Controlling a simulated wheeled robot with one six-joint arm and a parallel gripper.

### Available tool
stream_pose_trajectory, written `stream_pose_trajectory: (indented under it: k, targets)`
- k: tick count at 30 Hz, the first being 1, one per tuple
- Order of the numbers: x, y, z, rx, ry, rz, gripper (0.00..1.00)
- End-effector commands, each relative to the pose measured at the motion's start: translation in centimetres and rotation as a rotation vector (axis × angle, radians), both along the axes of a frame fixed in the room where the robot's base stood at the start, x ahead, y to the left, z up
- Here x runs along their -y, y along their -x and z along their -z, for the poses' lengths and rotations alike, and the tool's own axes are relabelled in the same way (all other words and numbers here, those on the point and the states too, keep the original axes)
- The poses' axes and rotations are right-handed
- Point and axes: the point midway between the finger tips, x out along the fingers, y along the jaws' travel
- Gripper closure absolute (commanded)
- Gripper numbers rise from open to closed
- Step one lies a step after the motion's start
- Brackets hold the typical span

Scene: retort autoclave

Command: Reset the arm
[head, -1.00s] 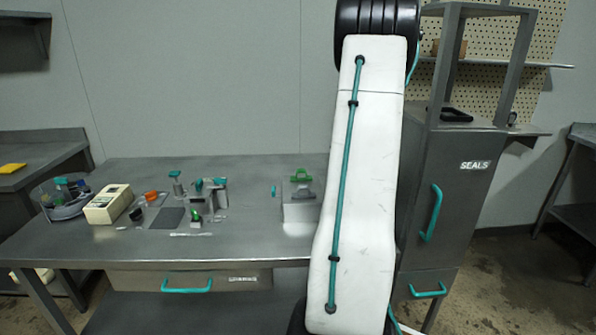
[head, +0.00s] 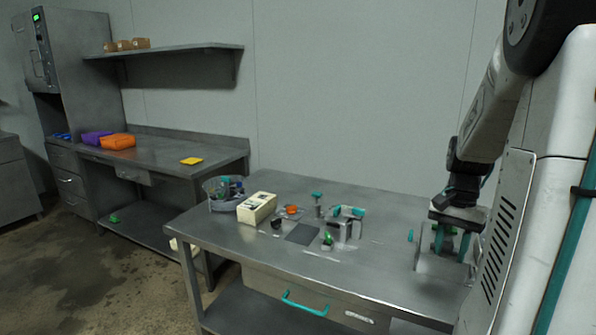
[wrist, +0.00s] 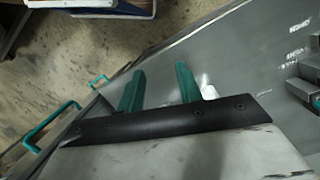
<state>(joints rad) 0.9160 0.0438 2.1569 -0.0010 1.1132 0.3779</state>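My arm reaches in from the right side of the head view. My gripper (head: 452,244) points down above the right end of the steel table (head: 372,268), by a grey block on the tabletop. In the wrist view, the two teal fingers of my gripper (wrist: 160,88) stand clearly apart with nothing between them. The table's edge and the floor show beyond them.
A teal-handled drawer (head: 305,305) is below. A side bench with an orange case (head: 117,142) stands at the left; open floor lies before it.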

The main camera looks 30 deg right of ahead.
Motion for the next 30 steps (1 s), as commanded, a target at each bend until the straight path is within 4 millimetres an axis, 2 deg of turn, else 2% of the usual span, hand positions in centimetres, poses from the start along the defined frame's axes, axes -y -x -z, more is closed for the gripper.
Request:
stream_pose_trajectory:
  k: [1, 6, 12, 15, 18, 21, 30]
  targets:
    - [-3.4, -0.6, -1.3, 0.014, 0.004, -0.121, 0.65]
    - [-13.5, -0.4, -3.9, 0.053, 0.005, -0.509, 0.65]
    - [-23.1, 2.4, -5.4, 0.115, 0.033, -0.906, 0.65]
    - [-26.6, 4.1, -5.7, 0.157, 0.060, -1.055, 0.65]
    - [-29.0, 5.2, -6.1, 0.205, 0.091, -1.159, 0.65]
    - [-30.5, 5.7, -6.8, 0.250, 0.116, -1.233, 0.65]
    - [-31.4, 5.7, -7.3, 0.275, 0.125, -1.289, 0.65]
